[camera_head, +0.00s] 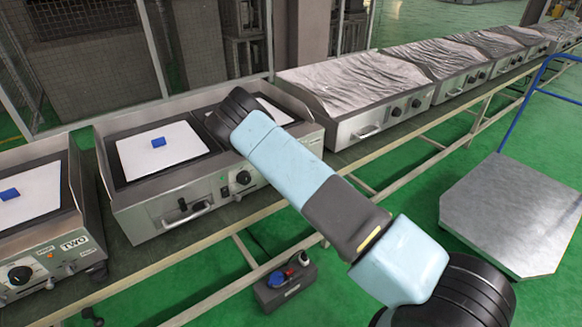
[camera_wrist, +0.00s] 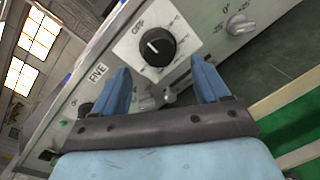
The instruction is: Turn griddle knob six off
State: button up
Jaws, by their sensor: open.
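In the wrist view a black knob (camera_wrist: 157,46) sits on a pale square plate marked OFF, with a white pointer line on its face. A label reading FIVE (camera_wrist: 97,74) is on the panel to its left; I see no label reading SIX. My gripper (camera_wrist: 159,82) is open, its two blue fingers pointing at the panel. The knob appears between and beyond the fingertips, apart from them. In the head view my arm crosses the middle griddle (camera_head: 150,215), and my gripper is hidden.
A silver dial (camera_wrist: 240,25) marked -25, 0 and 25 is on the panel at right. The griddle labelled TWO (camera_head: 75,242) stands at left. Covered griddles (camera_head: 355,85) line the bench behind. A metal platform (camera_head: 515,215) is at right; green floor lies between.

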jog(key=v, duration=0.8)
jog(key=shift+s+d, duration=0.2)
jog(key=shift+s, duration=0.15)
jog(key=w+d+r+m+h, duration=0.3)
jog(key=r+m+h, duration=0.1)
jog(key=r+m, duration=0.25)
jog(key=w+d+r+m+h, duration=0.3)
jog(key=r+m+h, duration=0.15)
jog(key=m, duration=0.35)
jog(key=s+d+r+m+g, duration=0.2)
jog(key=r+m, duration=0.2)
jog(key=r, duration=0.3)
jog(key=s+d+r+m+g, duration=0.2)
jog(key=r+m, duration=0.3)
jog(key=r, duration=0.2)
jog(key=s+d+r+m+g, duration=0.3)
jog(key=s+r+m, duration=0.3)
jog(key=s+r, duration=0.8)
jog(key=s+r+m+g, duration=0.1)
jog(key=s+r+m, duration=0.1)
jog(key=s, duration=0.8)
jog(key=s+d+r+m+g, duration=0.1)
jog(key=s+r+m+g, duration=0.1)
jog(key=s, duration=0.9)
jog(key=shift+s+d+r+m, duration=0.25)
jog(key=shift+r+m, duration=0.2)
jog(key=shift+m, duration=0.4)
